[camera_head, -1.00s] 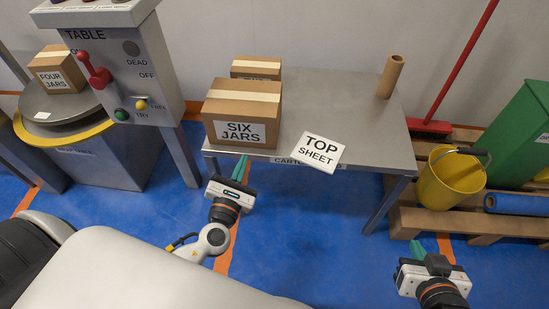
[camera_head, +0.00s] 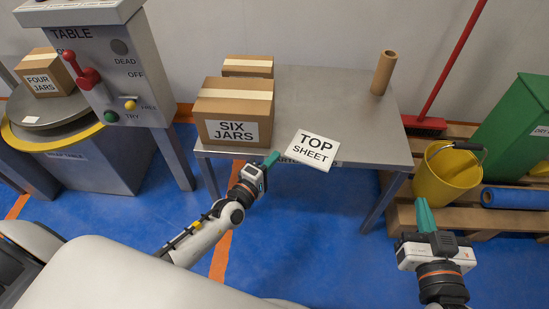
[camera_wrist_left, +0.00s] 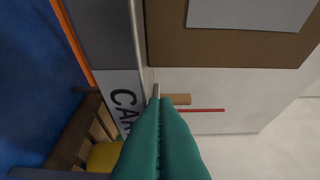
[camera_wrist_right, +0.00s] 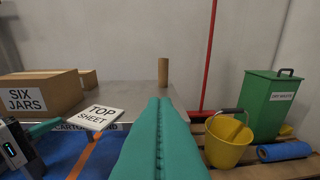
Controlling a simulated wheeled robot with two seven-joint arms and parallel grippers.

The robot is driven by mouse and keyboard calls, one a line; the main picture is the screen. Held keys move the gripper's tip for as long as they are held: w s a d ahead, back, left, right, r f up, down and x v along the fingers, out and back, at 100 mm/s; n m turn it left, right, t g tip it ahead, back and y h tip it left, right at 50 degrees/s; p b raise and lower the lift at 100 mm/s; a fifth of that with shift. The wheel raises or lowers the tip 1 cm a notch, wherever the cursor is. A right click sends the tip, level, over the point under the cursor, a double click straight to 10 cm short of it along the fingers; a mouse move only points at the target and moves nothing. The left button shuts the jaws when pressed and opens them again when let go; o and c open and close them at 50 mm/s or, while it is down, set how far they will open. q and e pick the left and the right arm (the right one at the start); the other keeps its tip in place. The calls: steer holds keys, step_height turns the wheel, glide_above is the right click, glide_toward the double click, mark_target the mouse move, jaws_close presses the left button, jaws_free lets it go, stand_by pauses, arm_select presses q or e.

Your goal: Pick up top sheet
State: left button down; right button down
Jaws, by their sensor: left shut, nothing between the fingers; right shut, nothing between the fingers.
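The top sheet (camera_head: 313,149) is a flat white square lettered TOP SHEET. It lies on the grey metal table (camera_head: 330,110) near the front edge, with its near corner reaching past the edge; it also shows in the right wrist view (camera_wrist_right: 94,117). My left gripper (camera_head: 271,159) is shut and empty at the table's front edge, just left of the sheet and apart from it in the head view. Its green fingers fill the lower middle of the left wrist view (camera_wrist_left: 158,105). My right gripper (camera_head: 424,205) is shut and empty, right of the table in front of the pallet.
The SIX JARS carton (camera_head: 233,108) stands left of the sheet, close to my left gripper, with another carton (camera_head: 248,66) behind. A cardboard tube (camera_head: 384,72) stands at the back right. A yellow bucket (camera_head: 446,178) and green bin (camera_head: 515,125) are on the right. The table's middle is clear.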

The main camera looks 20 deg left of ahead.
mark_target(283, 159)
arm_select(q)
steer(key=shift+w+d, duration=0.15)
steer(key=shift+w, duration=0.4)
arm_select(e)
steer(key=shift+w+a+r+t, duration=0.1)
steer(key=shift+a+r+t, duration=0.05)
steer(key=shift+r+t, duration=0.3)
